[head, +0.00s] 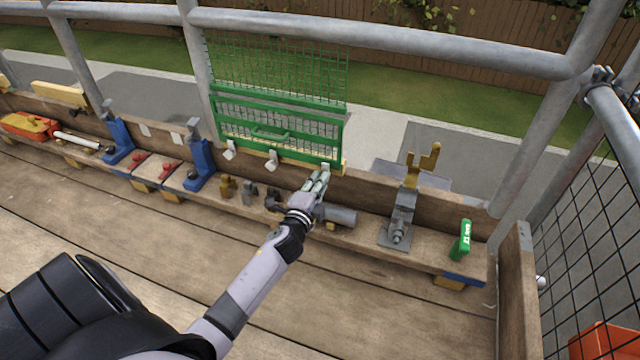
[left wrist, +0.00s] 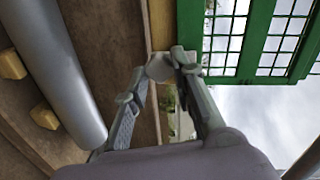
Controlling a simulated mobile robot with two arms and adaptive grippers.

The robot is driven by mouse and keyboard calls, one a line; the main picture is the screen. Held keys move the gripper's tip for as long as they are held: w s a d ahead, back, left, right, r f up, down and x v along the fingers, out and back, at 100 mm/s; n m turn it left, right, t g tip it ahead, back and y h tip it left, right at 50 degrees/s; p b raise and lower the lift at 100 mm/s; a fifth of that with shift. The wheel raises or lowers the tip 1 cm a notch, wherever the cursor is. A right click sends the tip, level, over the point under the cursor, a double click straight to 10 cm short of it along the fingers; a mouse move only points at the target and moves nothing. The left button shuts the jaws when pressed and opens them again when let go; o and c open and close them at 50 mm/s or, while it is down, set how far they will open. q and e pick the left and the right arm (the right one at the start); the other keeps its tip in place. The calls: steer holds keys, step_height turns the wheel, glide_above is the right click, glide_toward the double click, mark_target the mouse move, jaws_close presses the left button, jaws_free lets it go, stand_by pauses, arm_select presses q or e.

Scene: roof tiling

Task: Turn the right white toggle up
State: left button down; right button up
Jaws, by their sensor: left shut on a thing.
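A green mesh gate (head: 280,125) stands in the railing, with white toggles along its lower edge. The left toggle (head: 230,151) and the middle toggle (head: 272,160) hang downward. The right white toggle (head: 325,167) is at the gate's lower right corner, mostly hidden by my gripper in the head view. My left gripper (head: 319,180) reaches it from the front. In the left wrist view, the right white toggle (left wrist: 160,67) sits between the fingertips of my left gripper (left wrist: 163,75), which is shut on it. My right gripper is not in view.
A grey cylinder (head: 341,215) lies on the ledge just right of my gripper. A grey clamp with a yellow fork (head: 422,163) and a green handle (head: 461,240) are further right. Brass and grey fittings (head: 228,186) and blue stands (head: 197,160) are to the left.

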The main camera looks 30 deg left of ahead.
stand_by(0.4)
arm_select(q)
steer(key=c, duration=1.8)
jaws_free()
steer(key=o, duration=0.4)
steer(key=shift+o, duration=0.3)
steer(key=v, duration=1.2)
